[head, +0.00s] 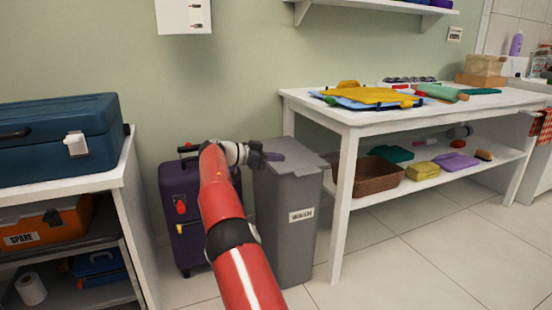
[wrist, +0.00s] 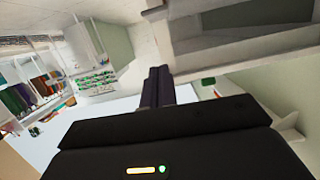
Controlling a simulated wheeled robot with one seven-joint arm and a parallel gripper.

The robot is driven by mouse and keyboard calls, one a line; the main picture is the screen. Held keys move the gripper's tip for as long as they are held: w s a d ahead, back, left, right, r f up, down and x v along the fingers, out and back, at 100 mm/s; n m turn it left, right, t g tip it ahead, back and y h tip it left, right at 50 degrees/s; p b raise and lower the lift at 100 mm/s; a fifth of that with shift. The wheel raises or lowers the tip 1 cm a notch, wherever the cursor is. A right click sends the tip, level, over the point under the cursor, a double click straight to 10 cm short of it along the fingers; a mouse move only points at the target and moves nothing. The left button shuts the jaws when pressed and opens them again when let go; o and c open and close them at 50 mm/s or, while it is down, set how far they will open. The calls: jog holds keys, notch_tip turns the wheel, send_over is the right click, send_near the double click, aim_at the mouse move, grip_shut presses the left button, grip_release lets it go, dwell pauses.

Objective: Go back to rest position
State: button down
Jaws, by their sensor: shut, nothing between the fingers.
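My gripper (head: 270,156) is at the end of my red arm in the head view. It is shut with nothing held, and sits over the lid area of the grey bin (head: 289,220). I cannot tell whether it touches the lid. In the wrist view, my gripper's dark fingers (wrist: 158,85) are together and point up the picture. The arm stretches forward from the bottom middle of the head view.
A purple suitcase (head: 182,235) stands left of the bin. A shelf unit (head: 125,190) with a blue toolbox (head: 60,135) on top is at the left. A white table (head: 345,120) with folded clothes is at the right. The right foreground floor (head: 430,260) is clear.

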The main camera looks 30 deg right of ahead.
jog(key=s+a+r+n+t+y+p, duration=0.1)
jog(key=s+a+r+n+y, duration=0.15)
jog(key=s, duration=0.35)
jog(key=s+a+r+n+t+y+p, duration=0.1)
jog(key=s+a+r+n+t+y, duration=0.1)
jog(key=s+a+n+y, duration=0.3)
jog(key=s+r+n+t+y+p, duration=0.1)
jog(key=s+r+n+y, duration=0.1)
jog(key=s, duration=0.6)
jog(key=s+a+f+n+t+y+p, duration=0.1)
jog(key=s+a+f+n, duration=0.3)
jog(key=s+a, duration=0.6)
jog(key=s+a+f+n+t+y+p, duration=0.1)
jog(key=s+a+f+n+y, duration=0.3)
jog(key=s+a, duration=0.6)
jog(key=s+n+t, duration=0.1)
jog(key=s+n, duration=0.1)
jog(key=s, duration=0.3)
jog(key=shift+a+y, duration=0.15)
jog(key=shift+y, duration=0.2)
